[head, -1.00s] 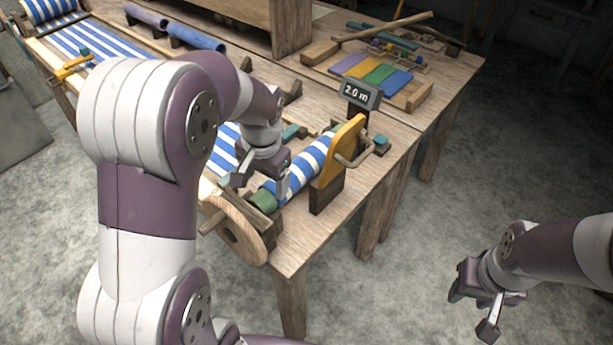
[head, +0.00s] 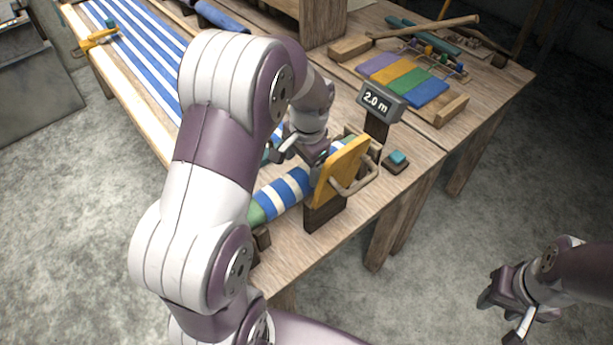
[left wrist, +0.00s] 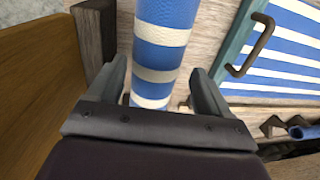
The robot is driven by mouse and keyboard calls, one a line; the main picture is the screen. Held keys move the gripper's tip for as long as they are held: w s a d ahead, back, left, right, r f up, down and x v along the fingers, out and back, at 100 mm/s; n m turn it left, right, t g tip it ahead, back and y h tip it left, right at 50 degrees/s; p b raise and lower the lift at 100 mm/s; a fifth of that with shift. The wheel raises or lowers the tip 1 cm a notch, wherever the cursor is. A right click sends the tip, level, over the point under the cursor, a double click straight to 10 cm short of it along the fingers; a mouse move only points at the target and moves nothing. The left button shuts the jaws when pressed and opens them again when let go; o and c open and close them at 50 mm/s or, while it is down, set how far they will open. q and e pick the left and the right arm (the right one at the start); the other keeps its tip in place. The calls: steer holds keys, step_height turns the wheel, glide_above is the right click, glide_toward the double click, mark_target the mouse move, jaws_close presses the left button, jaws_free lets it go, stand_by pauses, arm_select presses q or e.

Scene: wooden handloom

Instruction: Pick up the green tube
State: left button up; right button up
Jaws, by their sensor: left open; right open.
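The green tube (head: 256,213) shows as a green end at the near end of a roll of blue-and-white striped cloth (head: 285,191) on the loom's front right. The cloth covers its middle, and my left arm hides part of the near end. My left gripper (head: 302,153) is open above the roll's far part, beside the yellow panel. In the left wrist view the striped roll (left wrist: 160,50) lies between the open fingers (left wrist: 160,82); I cannot tell whether they touch it. My right gripper (head: 507,308) is open and empty, low over the floor at the right.
The yellow panel (head: 341,170) with a handle stands close to my left gripper. A "2.0 m" display (head: 380,103) and a teal button (head: 397,158) stand behind it. Coloured swatches (head: 403,80) lie at the back. The table's right front edge is clear.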

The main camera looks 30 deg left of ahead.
mark_target(301, 175)
arm_select(q)
steer(key=f, duration=0.7)
steer(key=shift+a, duration=0.35)
steer(key=shift+r, duration=0.1)
steer(key=c, duration=1)
step_height(301, 175, up, 10)
steer(key=shift+r, duration=0.1)
